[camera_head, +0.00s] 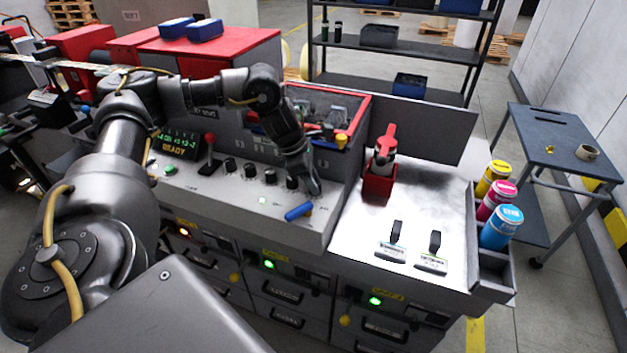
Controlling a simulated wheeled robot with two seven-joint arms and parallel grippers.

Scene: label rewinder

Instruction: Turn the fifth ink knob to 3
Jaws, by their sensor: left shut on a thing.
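A row of black ink knobs stands on the grey sloped panel (225,190) of the machine; the first knob (230,164), second knob (250,170), third knob (270,176) and fourth knob (292,182) show. My left gripper (312,187) points down at the right end of this row and is shut on the fifth ink knob, which its fingers mostly hide. The knob's setting cannot be read. A small display (177,143) on the left of the panel shows green characters and the word READY. My right gripper is not in view.
A blue-handled lever (298,211) lies just below my left gripper. A red-knobbed lever (210,142) stands left of the knobs. To the right are a red tool holder (379,182), two black switches and several ink bottles (500,228).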

